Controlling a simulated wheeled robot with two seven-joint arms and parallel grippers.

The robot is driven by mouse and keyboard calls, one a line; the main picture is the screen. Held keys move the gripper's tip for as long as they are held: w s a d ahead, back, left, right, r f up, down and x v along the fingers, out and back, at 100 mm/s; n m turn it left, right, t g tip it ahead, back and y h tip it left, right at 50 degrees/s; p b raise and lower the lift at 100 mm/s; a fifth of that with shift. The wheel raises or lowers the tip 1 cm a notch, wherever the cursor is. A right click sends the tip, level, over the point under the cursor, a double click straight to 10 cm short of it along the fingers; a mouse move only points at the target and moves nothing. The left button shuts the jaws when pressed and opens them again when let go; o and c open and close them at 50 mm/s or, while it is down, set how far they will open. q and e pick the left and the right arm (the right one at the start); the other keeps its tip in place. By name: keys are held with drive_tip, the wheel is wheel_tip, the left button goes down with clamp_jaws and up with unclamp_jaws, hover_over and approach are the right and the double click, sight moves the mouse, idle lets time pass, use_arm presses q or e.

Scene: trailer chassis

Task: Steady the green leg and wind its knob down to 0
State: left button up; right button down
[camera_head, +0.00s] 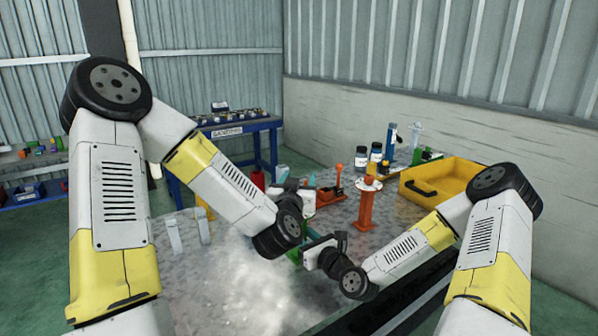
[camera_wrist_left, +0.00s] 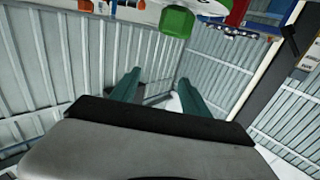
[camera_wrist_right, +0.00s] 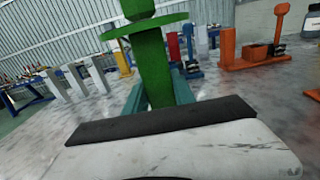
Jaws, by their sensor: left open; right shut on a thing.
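The green leg (camera_wrist_right: 152,68) stands between the fingers of my right gripper (camera_wrist_right: 157,92), which is shut on its post below a wide green flange (camera_wrist_right: 145,26). In the left wrist view a green knob (camera_wrist_left: 178,22) shows at the top edge, with part of a white disc (camera_wrist_left: 210,7) beside it. My left gripper (camera_wrist_left: 158,88) is open and empty, its fingers apart from the knob. In the head view my left wrist hides most of the green leg; the dial reading cannot be seen.
An orange leg (camera_head: 366,208) with a white disc stands to the right on the grey metal deck. Behind it are an orange-handled lever (camera_head: 335,186), bottles (camera_head: 375,154) and a yellow bin (camera_head: 455,180). A blue bench (camera_head: 232,131) stands at the back.

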use_arm(q)
drive_tip(key=shift+r, duration=1.45)
use_arm(e)
drive_tip(key=c, duration=0.8)
unclamp_jaws()
drive_tip(key=shift+o, duration=0.2)
drive_tip(key=shift+d, duration=0.1)
drive_tip(key=shift+v, duration=3.95)
drive_tip(key=o, duration=0.6)
drive_tip(key=shift+c, duration=0.2)
